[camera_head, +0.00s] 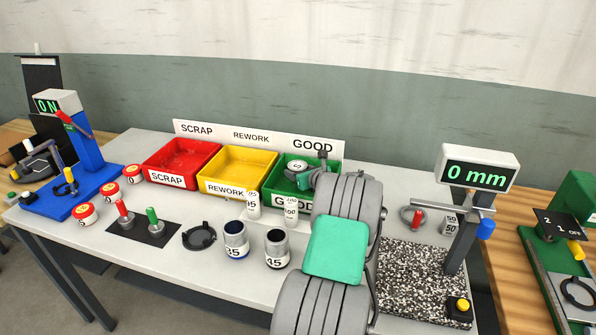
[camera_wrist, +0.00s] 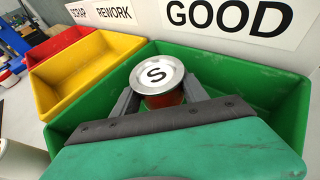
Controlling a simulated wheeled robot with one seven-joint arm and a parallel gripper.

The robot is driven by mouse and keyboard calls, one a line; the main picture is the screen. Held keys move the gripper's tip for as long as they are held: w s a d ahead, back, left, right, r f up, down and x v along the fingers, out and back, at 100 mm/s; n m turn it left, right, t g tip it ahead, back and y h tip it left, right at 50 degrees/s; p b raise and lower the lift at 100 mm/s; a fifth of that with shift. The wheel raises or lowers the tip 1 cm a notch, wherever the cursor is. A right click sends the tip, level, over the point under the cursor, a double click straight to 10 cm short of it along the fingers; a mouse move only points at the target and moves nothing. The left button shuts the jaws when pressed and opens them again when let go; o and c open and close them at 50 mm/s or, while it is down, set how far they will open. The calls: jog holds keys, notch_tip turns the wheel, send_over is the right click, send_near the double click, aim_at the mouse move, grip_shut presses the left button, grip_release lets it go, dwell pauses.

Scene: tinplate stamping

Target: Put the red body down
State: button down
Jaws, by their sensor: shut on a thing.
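The red body (camera_wrist: 164,99) is a short cylinder with a silver top marked "S". My gripper (camera_wrist: 160,91) is shut on it, one finger on each side. In the head view the silver top (camera_head: 298,165) shows over the green GOOD bin (camera_head: 337,176), with my gripper (camera_head: 308,176) reaching over the bin from the right. In the wrist view the walls of the green bin (camera_wrist: 262,86) surround the body. The body's underside and the bin floor below it are hidden, so I cannot tell whether it touches the floor.
The yellow REWORK bin (camera_head: 236,193) and red SCRAP bin (camera_head: 180,181) stand to the left. A sign board (camera_head: 258,134) rises behind. White cylinders (camera_head: 291,211) and dark cups (camera_head: 236,240) stand in front. A gauge stand (camera_head: 462,235) is on the right.

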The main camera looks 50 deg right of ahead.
jog(key=shift+f, duration=0.35)
jog(key=c, duration=0.6)
grip_release()
jog(key=shift+r, duration=0.15)
jog(key=v, duration=0.8)
jog(key=shift+w+d+r, duration=0.1)
jog(key=shift+w+r, duration=0.05)
jog(key=shift+r, duration=0.2)
